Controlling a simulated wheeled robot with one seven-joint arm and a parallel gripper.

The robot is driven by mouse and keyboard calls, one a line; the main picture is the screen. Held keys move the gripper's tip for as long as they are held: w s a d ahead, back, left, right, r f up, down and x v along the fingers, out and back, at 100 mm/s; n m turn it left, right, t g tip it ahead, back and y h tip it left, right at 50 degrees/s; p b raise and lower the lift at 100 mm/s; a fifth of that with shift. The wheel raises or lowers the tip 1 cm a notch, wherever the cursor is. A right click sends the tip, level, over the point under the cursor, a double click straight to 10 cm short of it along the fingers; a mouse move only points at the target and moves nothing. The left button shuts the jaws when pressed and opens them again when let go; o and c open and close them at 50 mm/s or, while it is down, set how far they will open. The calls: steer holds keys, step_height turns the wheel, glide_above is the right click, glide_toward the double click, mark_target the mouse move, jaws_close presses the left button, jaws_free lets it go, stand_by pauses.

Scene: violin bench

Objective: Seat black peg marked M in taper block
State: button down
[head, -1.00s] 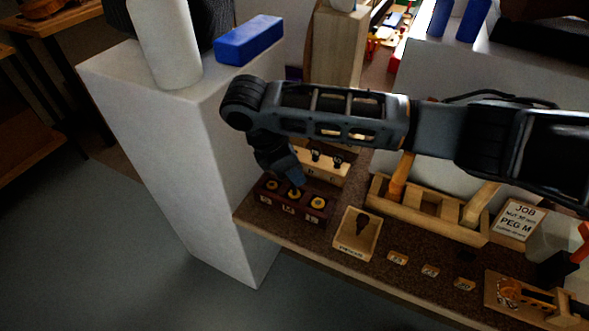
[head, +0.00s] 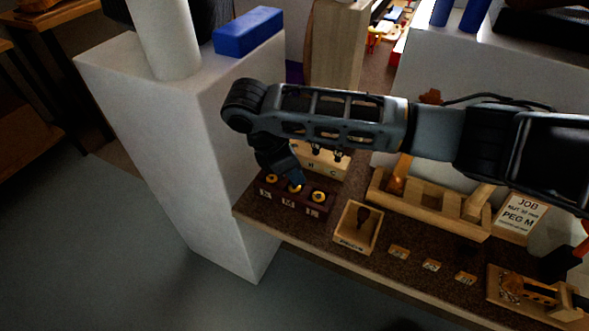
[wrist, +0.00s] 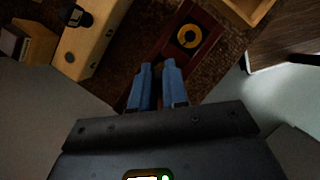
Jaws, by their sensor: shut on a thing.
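The taper block (head: 303,205) is a dark red block with a row of brass-ringed holes and pale letter labels, the middle one reading M. It stands at the left end of the bench. My gripper (head: 297,182) points down over its middle hole. In the wrist view the blue fingers (wrist: 158,75) are nearly together above the block (wrist: 207,22), with one brass ring (wrist: 189,36) clear beyond them. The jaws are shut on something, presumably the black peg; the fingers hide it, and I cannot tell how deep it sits.
A pale wooden rack (head: 325,168) with black pegs stands just behind the block. A tall white pillar (head: 170,150) is close on the left. A wooden tray (head: 375,240), a long wooden holder (head: 430,212) and a job card (head: 518,215) lie to the right.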

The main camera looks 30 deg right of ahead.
mark_target(281, 191)
steer(key=shift+f, duration=0.7)
steer(key=c, duration=1.1)
jaws_free()
steer(key=shift+o, duration=0.2)
steer(key=v, duration=0.7)
steer(key=shift+r, duration=0.45)
steer(key=shift+a+f, duration=0.1)
steer(key=shift+a, duration=0.1)
